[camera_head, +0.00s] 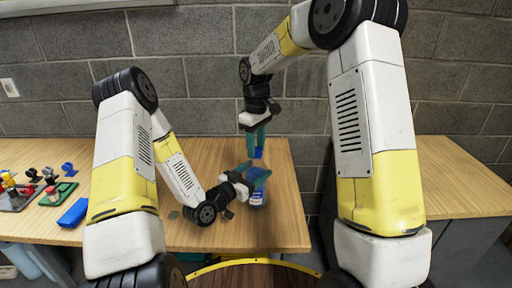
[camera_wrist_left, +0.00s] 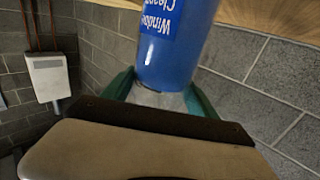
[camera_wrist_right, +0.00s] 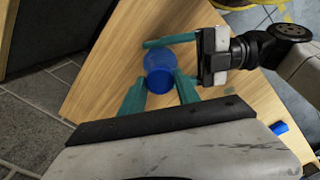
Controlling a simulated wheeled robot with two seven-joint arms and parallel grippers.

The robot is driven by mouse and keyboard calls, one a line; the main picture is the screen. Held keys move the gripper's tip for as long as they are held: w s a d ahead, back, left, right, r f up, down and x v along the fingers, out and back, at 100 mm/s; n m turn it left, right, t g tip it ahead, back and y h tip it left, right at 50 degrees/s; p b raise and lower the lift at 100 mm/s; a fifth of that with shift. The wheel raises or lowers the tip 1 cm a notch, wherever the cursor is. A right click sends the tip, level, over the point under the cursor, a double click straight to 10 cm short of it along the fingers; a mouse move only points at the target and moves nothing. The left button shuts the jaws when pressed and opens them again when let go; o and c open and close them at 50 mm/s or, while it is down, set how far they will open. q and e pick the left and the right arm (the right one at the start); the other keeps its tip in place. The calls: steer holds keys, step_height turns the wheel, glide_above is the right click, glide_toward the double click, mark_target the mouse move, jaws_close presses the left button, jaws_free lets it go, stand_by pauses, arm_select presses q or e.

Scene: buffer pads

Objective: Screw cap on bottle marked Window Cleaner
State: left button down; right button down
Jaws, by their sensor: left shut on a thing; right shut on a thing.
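The blue bottle (camera_head: 257,196) stands near the table's right side, with a Window Cleaner label that reads upside down in the left wrist view (camera_wrist_left: 172,50). My left gripper (camera_head: 256,171) is shut on it near its top, a finger on each side. My right gripper (camera_head: 258,148) points down above the bottle and is shut on the small blue cap (camera_head: 259,154). In the head view a gap shows between cap and bottle. In the right wrist view a round blue shape (camera_wrist_right: 160,76) lies between the fingertips; cap and bottle overlap there.
The wooden table (camera_head: 285,225) is mostly clear around the bottle. A blue box (camera_head: 74,212) lies at the left, beside trays with several small coloured parts (camera_head: 55,193). A grey block wall (camera_head: 190,60) stands behind. Another wooden table (camera_head: 460,180) is at the right.

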steer(key=m, duration=0.7)
steer(key=shift+m, duration=0.3)
steer(key=m, duration=0.4)
steer(key=shift+m, duration=0.3)
steer(key=m, duration=0.3)
steer(key=c, duration=0.8)
jaws_free()
step_height(320, 180, up, 12)
